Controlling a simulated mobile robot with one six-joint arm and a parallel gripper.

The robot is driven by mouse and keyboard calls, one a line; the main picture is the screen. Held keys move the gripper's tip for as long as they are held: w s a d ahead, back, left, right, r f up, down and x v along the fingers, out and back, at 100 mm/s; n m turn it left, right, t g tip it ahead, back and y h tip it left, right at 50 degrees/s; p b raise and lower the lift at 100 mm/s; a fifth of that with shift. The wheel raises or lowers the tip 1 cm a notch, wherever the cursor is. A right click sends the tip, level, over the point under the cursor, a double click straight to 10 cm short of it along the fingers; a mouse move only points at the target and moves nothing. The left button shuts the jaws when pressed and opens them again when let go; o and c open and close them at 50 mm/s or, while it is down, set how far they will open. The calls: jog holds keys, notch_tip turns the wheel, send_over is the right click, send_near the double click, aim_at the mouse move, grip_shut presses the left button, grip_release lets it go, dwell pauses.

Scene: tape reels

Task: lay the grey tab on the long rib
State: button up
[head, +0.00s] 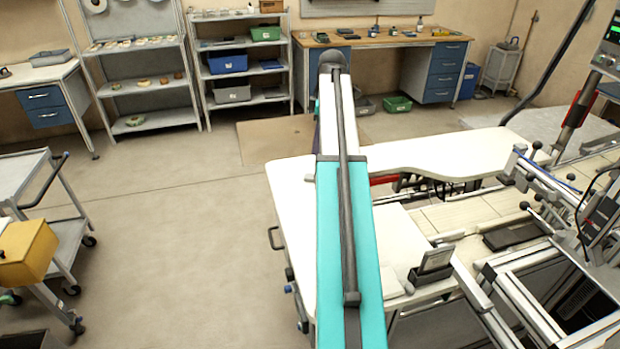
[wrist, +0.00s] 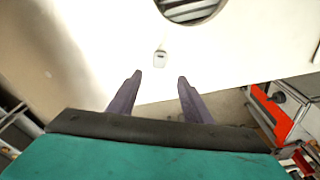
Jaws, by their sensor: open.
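My gripper (wrist: 159,77) shows in the wrist view with its two dark fingers apart and nothing between them. A small pale grey piece (wrist: 160,58), which may be the grey tab, lies on the white top just beyond the fingertips, roughly in line with the gap. The fingers do not appear to touch it. I cannot make out the long rib in either view. In the head view my own arm covers the middle of the scene and the gripper is hidden.
The white worktop (head: 443,152) has a curved edge. A round dark-rimmed opening (wrist: 190,12) lies beyond the small piece. Machine frames (head: 540,310) stand at the right. A grey cart (head: 20,170) with a yellow box (head: 27,252) is at the left. The floor between is clear.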

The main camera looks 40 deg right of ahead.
jog(key=p, duration=0.2)
send_over(311, 176)
jog(key=shift+s+d+f, duration=0.1)
jog(key=shift+f, duration=1.1)
jog(key=shift+s+d+f, duration=0.15)
jog(key=shift+f, duration=1.05)
jog(key=shift+s+d+f, duration=0.1)
jog(key=shift+f, duration=1.1)
jog(key=shift+f, duration=0.15)
jog(key=shift+w+a+f+p, duration=0.15)
jog(key=shift+f+p, duration=0.5)
jog(key=shift+f, duration=0.55)
jog(key=shift+w+a+f+p, duration=0.1)
jog(key=shift+f+p, duration=0.55)
jog(key=shift+f, duration=0.55)
grip_shut()
